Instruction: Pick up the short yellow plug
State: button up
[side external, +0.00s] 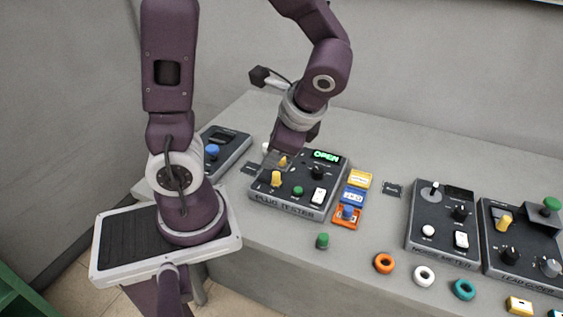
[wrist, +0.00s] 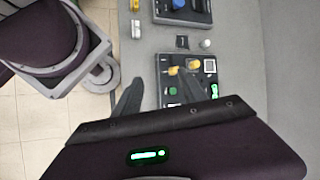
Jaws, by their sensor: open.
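Two yellow plugs stand upright on the plug tester (side external: 255,198). One is near its front left (side external: 275,178); the other (side external: 283,162) is farther back, close under my gripper. I cannot tell surely which is the short one. My gripper (side external: 281,153) hangs above the tester's back left part. The right finger partly covers the tester.
The tester's display reads OPEN (side external: 326,156). A green knob (side external: 298,190) and white switch (side external: 319,195) stand on it. Yellow, blue and orange trays (side external: 360,180) sit to its right. A green plug (side external: 322,241) and several rings (side external: 384,264) lie in front. A noise meter (side external: 424,215) stands right.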

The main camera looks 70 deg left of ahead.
jog(key=w+a+f+m+y, duration=0.4)
jog(key=f+m, duration=0.1)
jog(key=f, duration=0.1)
jog(key=m+t+y, duration=0.2)
jog(key=m+y, duration=0.1)
jog(key=m, duration=0.4)
send_near(283, 166)
jog(key=r, duration=0.1)
jog(key=d+r, duration=0.1)
jog(key=r, duration=0.1)
jog(key=shift+s+d+r, duration=0.15)
jog(key=shift+d+r, duration=0.1)
jog(key=shift+d, duration=0.1)
jog(key=x, duration=1.1)
jog(key=shift+a+f, duration=0.15)
jog(key=shift+a, duration=0.25)
grip_shut()
